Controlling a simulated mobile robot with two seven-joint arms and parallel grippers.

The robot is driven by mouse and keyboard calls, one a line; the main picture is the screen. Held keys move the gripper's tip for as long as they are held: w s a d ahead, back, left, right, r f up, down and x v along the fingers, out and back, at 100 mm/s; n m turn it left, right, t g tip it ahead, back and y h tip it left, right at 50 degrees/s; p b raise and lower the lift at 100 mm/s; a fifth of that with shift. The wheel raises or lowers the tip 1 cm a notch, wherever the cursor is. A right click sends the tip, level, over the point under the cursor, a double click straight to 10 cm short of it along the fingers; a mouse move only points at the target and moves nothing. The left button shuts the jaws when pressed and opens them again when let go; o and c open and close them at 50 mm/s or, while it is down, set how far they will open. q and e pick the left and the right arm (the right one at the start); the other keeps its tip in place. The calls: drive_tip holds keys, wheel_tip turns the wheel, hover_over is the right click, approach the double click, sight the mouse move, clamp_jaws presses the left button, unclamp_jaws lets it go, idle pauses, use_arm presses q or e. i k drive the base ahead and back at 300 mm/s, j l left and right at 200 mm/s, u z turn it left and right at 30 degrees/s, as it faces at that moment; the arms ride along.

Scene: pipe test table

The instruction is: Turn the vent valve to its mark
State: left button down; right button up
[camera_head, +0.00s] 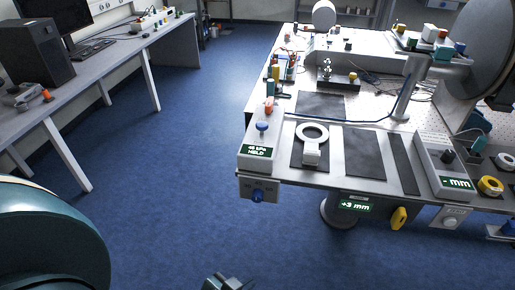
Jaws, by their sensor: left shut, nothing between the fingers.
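Another blue knob (262,127) stands on the sloped box above, whose display (257,150) reads about "46 kPa HOLD". A yellow handle (399,217) hangs at the front edge further right. My left gripper (228,282) is at the bottom edge, partly cut off, shut and empty, apart from the table. My right gripper is out of view.
The test table (322,178) carries a white ring-shaped part (312,135), dark mats (365,153) and tools. A display (355,204) below the front edge reads "+3 mm". A desk (110,58) stands at the left. The blue floor (180,150) between is clear.

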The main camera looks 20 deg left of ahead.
sight(269, 102)
drive_tip(key=j+z, duration=0.3)
drive_tip(key=j, duration=0.25)
drive_tip(key=j+z, duration=0.25)
drive_tip(key=j, duration=0.25)
drive_tip(key=k+j+z, duration=0.1)
drive_tip(key=j+z, duration=0.2)
drive_tip(key=j, duration=0.2)
drive_tip(key=k+j+z, duration=0.15)
drive_tip(key=j+z, duration=0.15)
drive_tip(key=j, duration=0.2)
